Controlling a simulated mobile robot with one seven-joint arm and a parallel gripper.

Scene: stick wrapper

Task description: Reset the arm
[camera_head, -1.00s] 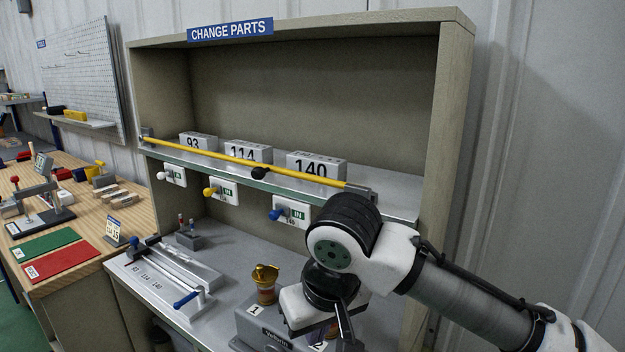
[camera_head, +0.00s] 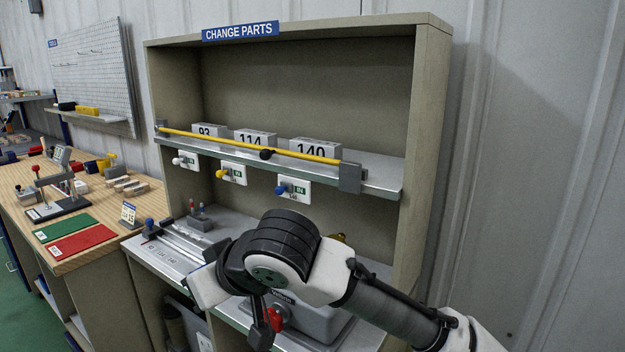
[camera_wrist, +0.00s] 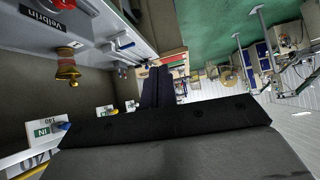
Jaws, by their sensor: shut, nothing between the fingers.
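My gripper (camera_head: 262,332) hangs at the front edge of the lower bench of the CHANGE PARTS cabinet. Its dark fingers also show together in the wrist view (camera_wrist: 157,88), with nothing between them. My black and white wrist hides part of the bench. The grey Velbrin machine (camera_head: 322,322) stands behind my arm, with a red part (camera_head: 275,320) close beside my gripper in the picture.
The shelf (camera_head: 385,180) holds blocks marked 93, 114 and 140 (camera_head: 315,150) behind a yellow bar (camera_head: 240,144). White, yellow and blue knobs (camera_head: 281,190) sit below. A rail fixture (camera_head: 165,260) lies left on the bench. A wooden table (camera_head: 110,205) stands farther left.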

